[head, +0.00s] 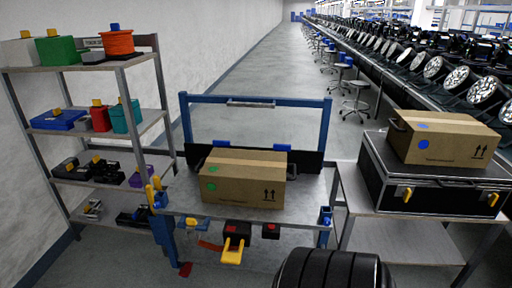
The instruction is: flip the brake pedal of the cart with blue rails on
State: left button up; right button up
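The cart with blue rails (187,122) stands in the middle of the head view, with a grey top (305,207). A cardboard box (243,182) with a green mark sits on it. A small red part (185,268), which looks like the brake pedal, shows low at the foot of the cart's front left leg. It is small here, and I cannot tell whether it is flipped up or down. Neither of my grippers is clearly in view.
A shelf rack (75,68) with bins stands left. A side table (358,205) bears a black case (430,192) and another box (445,137) at right. A black ribbed round thing (335,270) fills the bottom centre-right. Aisle floor (270,75) behind is clear.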

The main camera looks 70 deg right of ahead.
aim_at(185, 271)
jog(key=z, duration=0.5)
jog(key=l+z, duration=0.15)
jog(key=z, duration=0.3)
jog(key=l+z, duration=0.1)
jog(key=z, duration=0.4)
